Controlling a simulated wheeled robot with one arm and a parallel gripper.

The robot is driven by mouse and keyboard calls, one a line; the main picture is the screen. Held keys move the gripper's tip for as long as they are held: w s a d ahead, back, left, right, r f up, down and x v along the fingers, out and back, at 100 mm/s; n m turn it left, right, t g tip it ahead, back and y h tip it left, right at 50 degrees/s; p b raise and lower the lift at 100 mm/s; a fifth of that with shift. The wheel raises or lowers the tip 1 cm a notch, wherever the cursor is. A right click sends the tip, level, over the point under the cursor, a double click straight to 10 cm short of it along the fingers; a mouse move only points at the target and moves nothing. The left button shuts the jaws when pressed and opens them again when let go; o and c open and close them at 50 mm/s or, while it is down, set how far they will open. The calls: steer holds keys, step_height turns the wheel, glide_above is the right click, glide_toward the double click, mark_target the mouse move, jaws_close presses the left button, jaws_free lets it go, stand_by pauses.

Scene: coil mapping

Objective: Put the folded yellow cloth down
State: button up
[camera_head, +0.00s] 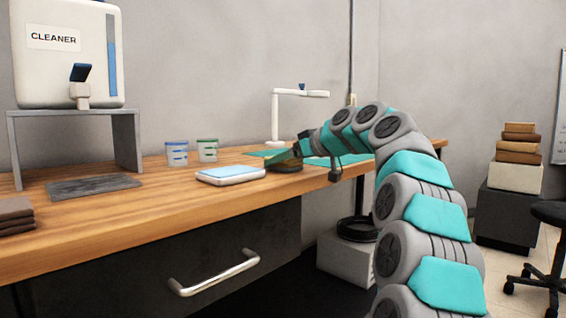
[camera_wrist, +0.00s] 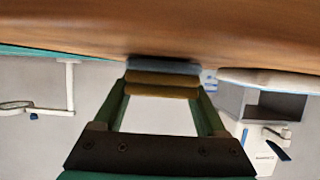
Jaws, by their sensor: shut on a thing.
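My gripper (camera_head: 288,158) is low over the wooden bench, at the far side of the white and blue flat item. In the wrist view, which is upside down, the green fingers of my gripper (camera_wrist: 163,88) reach to the folded yellow cloth (camera_wrist: 162,78). The fingers are shut on it, one at each end. A grey-blue layer (camera_wrist: 163,66) shows between the yellow cloth and the bench; I cannot tell whether it touches either. In the head view the cloth is dark and hard to make out by the fingertips.
The flat white and blue item (camera_head: 230,174) lies just left of my gripper. Two small jars (camera_head: 177,153) stand behind it. A grey stand (camera_head: 126,140) carries a cleaner tank (camera_head: 68,60). A white lamp-like stand (camera_head: 275,115) rises behind my gripper. Brown folded cloths (camera_head: 14,214) lie at left.

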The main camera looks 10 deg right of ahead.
steer(key=shift+f, duration=0.25)
steer(key=o, duration=1.4)
steer(key=shift+r, duration=0.1)
steer(key=shift+r, duration=0.15)
steer(key=shift+s+d+r, duration=0.1)
steer(key=shift+r, duration=0.05)
steer(key=v, duration=1.1)
steer(key=shift+d, duration=0.1)
steer(key=shift+s+d, duration=0.1)
steer(key=shift+s, duration=0.15)
